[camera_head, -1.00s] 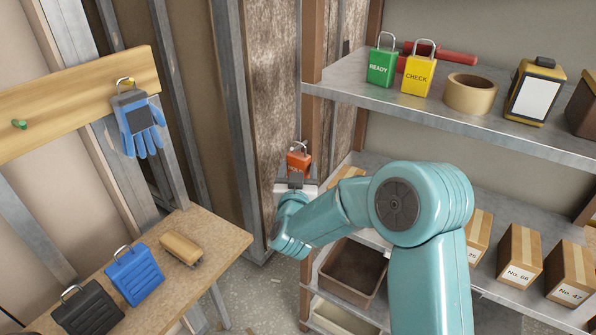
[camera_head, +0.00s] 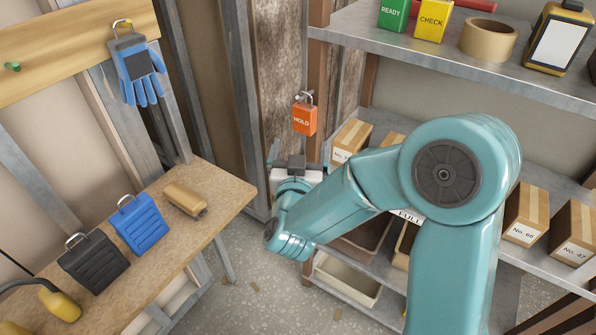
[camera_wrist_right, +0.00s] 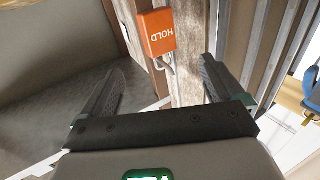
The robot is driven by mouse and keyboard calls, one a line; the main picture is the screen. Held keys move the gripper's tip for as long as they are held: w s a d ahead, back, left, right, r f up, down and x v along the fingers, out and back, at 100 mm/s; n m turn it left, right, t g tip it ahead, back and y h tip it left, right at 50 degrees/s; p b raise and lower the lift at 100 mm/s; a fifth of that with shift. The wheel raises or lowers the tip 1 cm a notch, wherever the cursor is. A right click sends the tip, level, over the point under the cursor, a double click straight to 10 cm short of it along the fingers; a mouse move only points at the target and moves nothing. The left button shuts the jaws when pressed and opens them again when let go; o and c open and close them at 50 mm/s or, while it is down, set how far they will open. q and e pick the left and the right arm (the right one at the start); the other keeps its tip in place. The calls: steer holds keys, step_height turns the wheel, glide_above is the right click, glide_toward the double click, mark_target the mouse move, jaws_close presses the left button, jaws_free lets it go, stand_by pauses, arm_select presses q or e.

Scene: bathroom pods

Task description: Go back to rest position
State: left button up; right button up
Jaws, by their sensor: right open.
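My right gripper (camera_head: 296,164) is at the end of the teal arm, in front of the wooden post and below the orange HOLD padlock (camera_head: 304,118). The padlock hangs by its shackle from a hook on the post, apart from the gripper. In the right wrist view the two dark fingers (camera_wrist_right: 160,88) are spread with nothing between them. The HOLD padlock (camera_wrist_right: 157,32) shows beyond the fingertips there, upside down. My left gripper is not in view.
A shelf unit (camera_head: 450,62) at the right holds green and yellow padlocks, tape and boxes. A workbench (camera_head: 215,190) at the left carries blue and black padlocks and a brush. A blue glove (camera_head: 138,72) hangs from a board. Bare floor lies between bench and shelves.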

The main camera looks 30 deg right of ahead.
steer(key=v, duration=0.5)
steer(key=shift+s+a+b, duration=0.15)
steer(key=shift+s+b, duration=0.1)
steer(key=shift+b, duration=0.05)
step_height(320, 180, down, 26)
steer(key=n+g+y, duration=0.4)
steer(key=y, duration=0.2)
steer(key=s+a+f+n+g+y, duration=0.1)
steer(key=s+a+f+g+y, duration=0.3)
steer(key=s+a+f, duration=0.2)
steer(key=s+a+f+g+y, duration=0.5)
steer(key=s+a, duration=0.4)
steer(key=s, duration=0.2)
steer(key=shift+a+f+n+g, duration=0.2)
steer(key=shift+f+n+g, duration=0.15)
steer(key=shift+f, duration=0.45)
